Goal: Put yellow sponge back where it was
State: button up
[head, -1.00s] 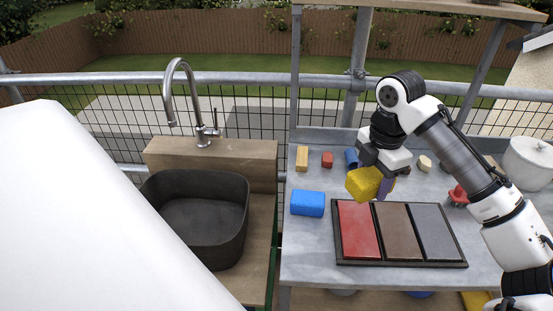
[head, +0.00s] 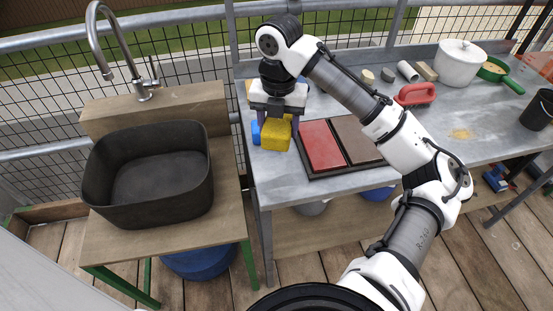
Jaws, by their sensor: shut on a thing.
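The yellow sponge (head: 275,134) is held in my gripper (head: 277,118), which is shut on it. The gripper points down over the left end of the grey table (head: 268,185). The blue sponge (head: 256,132) shows just left of and behind the yellow one, partly hidden by it. I cannot tell whether the yellow sponge touches the table or the blue sponge. The tray with red (head: 322,146) and brown (head: 357,140) tiles lies just right of the gripper; its right part is hidden by my arm.
A dark sink basin (head: 150,178) with a tap (head: 128,62) stands on a wooden counter at left. Further right on the table are a red-handled tool (head: 415,94), a white pot (head: 460,63), a green pan (head: 492,69) and a black cup (head: 538,110).

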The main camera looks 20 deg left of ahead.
aim_at(278, 168)
notch_tip(278, 168, down, 12)
jog(key=shift+r+p, duration=0.1)
jog(key=shift+p, duration=0.55)
jog(key=o, duration=1)
notch_tip(278, 168, up, 12)
jog(key=shift+r+b, duration=0.1)
jog(key=shift+b, duration=0.5)
